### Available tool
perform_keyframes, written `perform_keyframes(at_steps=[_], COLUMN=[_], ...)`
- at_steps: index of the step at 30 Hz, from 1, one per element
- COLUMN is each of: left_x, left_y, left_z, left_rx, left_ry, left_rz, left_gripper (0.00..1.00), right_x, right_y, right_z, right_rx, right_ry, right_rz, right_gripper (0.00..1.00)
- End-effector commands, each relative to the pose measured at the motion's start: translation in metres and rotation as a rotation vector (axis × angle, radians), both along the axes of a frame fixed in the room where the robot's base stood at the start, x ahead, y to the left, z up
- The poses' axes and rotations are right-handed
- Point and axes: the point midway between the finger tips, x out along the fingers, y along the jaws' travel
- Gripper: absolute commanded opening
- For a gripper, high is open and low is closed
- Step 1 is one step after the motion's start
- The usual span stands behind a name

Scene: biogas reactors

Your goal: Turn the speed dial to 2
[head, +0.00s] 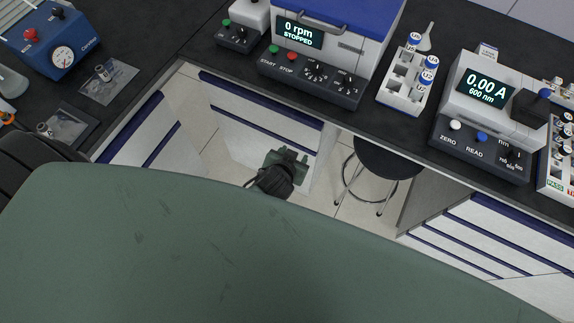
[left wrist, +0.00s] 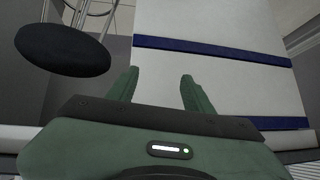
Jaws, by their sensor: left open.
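A benchtop machine (head: 330,40) with a blue lid stands at the back middle of the bench in the head view. Its display (head: 299,33) reads 0 rpm, STOPPED. Two black dials, a left one (head: 315,72) and a right one (head: 347,84), sit on its dark front panel beside the START and STOP buttons. Their labels and settings are too small to read. My left gripper (head: 288,160) is below the bench's front edge, well apart from the dials. In the left wrist view its fingers (left wrist: 160,88) are spread and empty. My right gripper is out of view.
A small box (head: 240,35) with a green button and knob stands left of the machine. A vial rack (head: 405,85) and a 0.00 A photometer (head: 485,105) stand to the right. A black stool (head: 388,160) is under the bench, near white, blue-edged drawers (left wrist: 215,75).

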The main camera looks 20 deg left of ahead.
Motion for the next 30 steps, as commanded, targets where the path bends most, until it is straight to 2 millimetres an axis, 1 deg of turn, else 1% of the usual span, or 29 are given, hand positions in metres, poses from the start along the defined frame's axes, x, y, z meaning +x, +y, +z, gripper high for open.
perform_keyframes(at_steps=[1, 6, 12, 18, 30], left_x=[-0.004, -0.015, -0.026, -0.030, -0.030], left_y=[0.000, 0.000, 0.000, 0.000, 0.000], left_z=[-0.012, -0.041, -0.063, -0.072, -0.072], left_rx=[0.002, 0.004, 0.006, 0.005, 0.005], left_ry=[0.015, 0.056, 0.089, 0.102, 0.103], left_rz=[-0.008, -0.029, -0.047, -0.054, -0.055], left_gripper=[0.51, 0.51, 0.51, 0.51, 0.51], right_x=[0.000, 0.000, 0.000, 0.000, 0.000], right_y=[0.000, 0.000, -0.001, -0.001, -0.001], right_z=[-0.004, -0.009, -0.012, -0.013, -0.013], right_rx=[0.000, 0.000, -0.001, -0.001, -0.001], right_ry=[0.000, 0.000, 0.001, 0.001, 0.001], right_rz=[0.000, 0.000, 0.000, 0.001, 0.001], right_gripper=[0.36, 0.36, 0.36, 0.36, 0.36])
